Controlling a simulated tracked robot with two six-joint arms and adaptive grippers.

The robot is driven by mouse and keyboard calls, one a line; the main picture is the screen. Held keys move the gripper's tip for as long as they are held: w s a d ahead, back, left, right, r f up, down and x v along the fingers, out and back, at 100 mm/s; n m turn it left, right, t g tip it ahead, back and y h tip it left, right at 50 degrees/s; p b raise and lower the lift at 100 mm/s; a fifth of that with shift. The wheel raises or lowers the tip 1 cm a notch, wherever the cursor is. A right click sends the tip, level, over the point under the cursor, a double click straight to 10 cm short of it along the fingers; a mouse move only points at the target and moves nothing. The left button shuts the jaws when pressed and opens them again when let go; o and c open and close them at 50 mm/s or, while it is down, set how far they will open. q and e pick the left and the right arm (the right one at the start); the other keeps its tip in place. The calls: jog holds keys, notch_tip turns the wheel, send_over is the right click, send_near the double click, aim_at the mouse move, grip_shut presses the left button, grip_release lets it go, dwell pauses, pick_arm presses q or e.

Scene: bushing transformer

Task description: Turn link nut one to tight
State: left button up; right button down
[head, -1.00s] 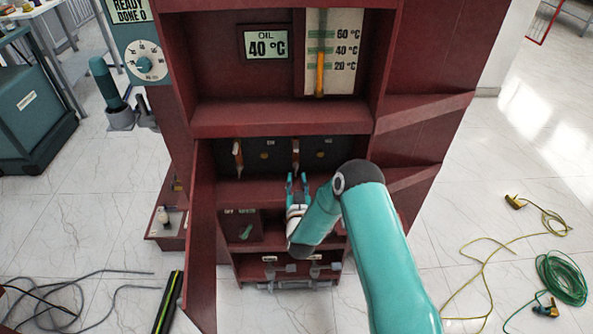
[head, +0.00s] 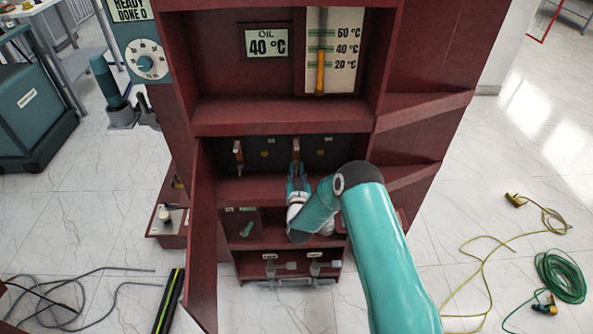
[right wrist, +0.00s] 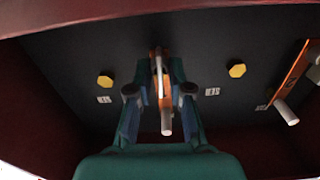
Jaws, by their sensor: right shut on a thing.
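My right gripper (head: 297,177) is in the dark-backed compartment of the red cabinet, at the right of two copper links (head: 296,150). In the right wrist view my gripper's fingers (right wrist: 160,95) are closed on both sides of this copper link (right wrist: 157,75), which has a pale peg (right wrist: 167,122). A yellow hex nut (right wrist: 105,82) shows on one side of the gripper and another yellow hex nut (right wrist: 237,71) on the other, both apart from the fingers. I cannot tell which nut is number one. My left gripper is not in view.
The other copper link (right wrist: 292,75), with its own pale peg, stands to one side. A red cabinet door (head: 201,240) hangs open at the left. Below are a small switch panel (head: 243,224) and grey handles. Cables lie on the floor.

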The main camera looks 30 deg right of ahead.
jog(key=shift+f+m+b, duration=0.15)
jog(key=shift+m+b, duration=0.45)
jog(key=shift+b, duration=0.45)
jog(key=m+b, duration=1.5)
jog(key=b, duration=1)
jog(key=shift+f, duration=0.2)
jog(key=shift+r+m+b, duration=0.15)
jog(key=shift+m+b, duration=0.45)
jog(key=shift+b, duration=0.35)
jog(key=shift+s+d, duration=0.1)
jog(key=c, duration=1.3)
grip_release()
jog(key=shift+r, duration=0.1)
